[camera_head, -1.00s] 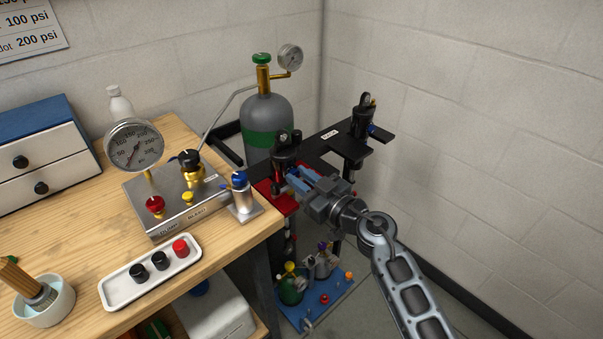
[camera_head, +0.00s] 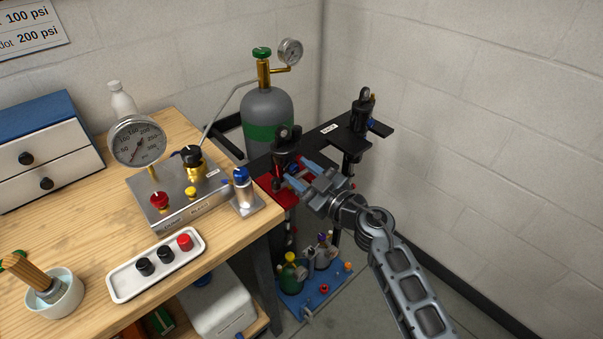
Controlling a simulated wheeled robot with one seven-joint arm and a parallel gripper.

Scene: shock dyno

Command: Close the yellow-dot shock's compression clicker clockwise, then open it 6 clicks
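Two shocks stand upright in a black stand beside the bench. The near shock (camera_head: 285,143) has a black top and sits over a red plate (camera_head: 266,182). The far shock (camera_head: 362,108) has a small blue knob (camera_head: 371,123) on its side. I cannot make out a yellow dot on either one. My gripper (camera_head: 291,173) is at the near shock, just below its black top. Its two blue-grey fingers are apart, with a gap between the tips. The fingers hide part of the shock's side, and I cannot tell whether they touch a clicker.
The wooden bench (camera_head: 75,225) carries a gauge block (camera_head: 180,207), a white tray (camera_head: 125,285) with knobs, and a cup (camera_head: 65,300). A grey gas cylinder (camera_head: 266,105) stands behind the near shock. A blue mat (camera_head: 318,296) with bottles lies below. Open floor and wall are at right.

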